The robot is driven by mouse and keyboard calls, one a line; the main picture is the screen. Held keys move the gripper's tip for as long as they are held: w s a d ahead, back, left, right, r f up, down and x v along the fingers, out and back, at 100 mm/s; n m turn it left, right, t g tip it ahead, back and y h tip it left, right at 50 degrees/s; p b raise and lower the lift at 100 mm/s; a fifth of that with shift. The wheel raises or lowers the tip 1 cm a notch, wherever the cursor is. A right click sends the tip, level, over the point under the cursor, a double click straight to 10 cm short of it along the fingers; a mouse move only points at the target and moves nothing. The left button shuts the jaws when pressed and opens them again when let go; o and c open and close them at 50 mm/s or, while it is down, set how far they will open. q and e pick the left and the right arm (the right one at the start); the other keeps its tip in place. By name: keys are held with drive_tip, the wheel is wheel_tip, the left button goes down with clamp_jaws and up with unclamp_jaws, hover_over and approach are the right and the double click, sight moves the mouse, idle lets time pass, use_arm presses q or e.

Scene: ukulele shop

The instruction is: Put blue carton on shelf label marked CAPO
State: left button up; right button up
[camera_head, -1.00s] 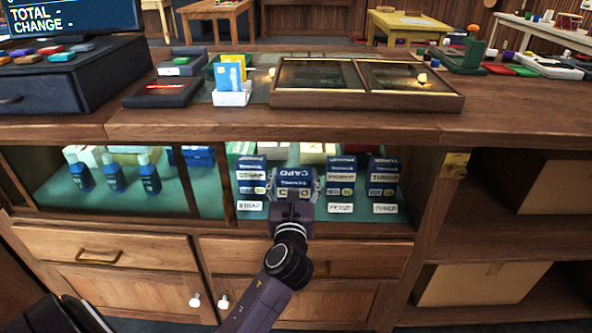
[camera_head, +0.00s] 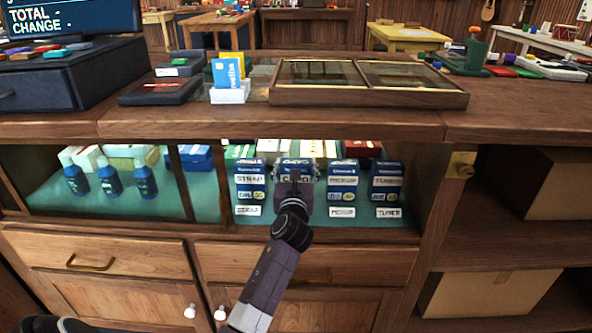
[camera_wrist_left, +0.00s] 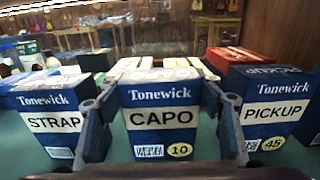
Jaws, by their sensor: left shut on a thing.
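My left gripper (camera_head: 294,172) is inside the lit display case, shut on the blue carton (camera_wrist_left: 162,112) with a white CAPO band. In the left wrist view the fingers lie along both sides of this carton, which looks upright. It sits in a row between the STRAP carton (camera_wrist_left: 48,115) and the PICKUP carton (camera_wrist_left: 272,108). In the head view the TUNER carton (camera_head: 387,182) is at the right end. The gripper and wrist hide the shelf spot below the CAPO carton, so its label and any gap beneath are not visible. My right gripper is not in view.
Labels for STRAP (camera_head: 247,211), PICKUP (camera_head: 342,212) and TUNER (camera_head: 389,213) stand along the green shelf's front. Neighbouring cartons are close on both sides. Several blue bottles (camera_head: 110,178) stand left of a wooden divider (camera_head: 186,185). The wooden counter (camera_head: 300,122) overhangs above.

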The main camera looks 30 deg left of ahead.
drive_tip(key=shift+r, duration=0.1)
use_arm(q)
drive_tip(key=o, duration=1.2)
drive_tip(key=shift+o, duration=0.2)
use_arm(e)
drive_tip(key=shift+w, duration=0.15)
use_arm(q)
drive_tip(key=shift+s+d+r, duration=0.1)
drive_tip(key=shift+s, duration=0.05)
drive_tip(key=p+v, duration=0.2)
drive_tip(key=v, duration=0.9)
drive_tip(key=shift+s+d, duration=0.25)
drive_tip(key=shift+s, duration=0.05)
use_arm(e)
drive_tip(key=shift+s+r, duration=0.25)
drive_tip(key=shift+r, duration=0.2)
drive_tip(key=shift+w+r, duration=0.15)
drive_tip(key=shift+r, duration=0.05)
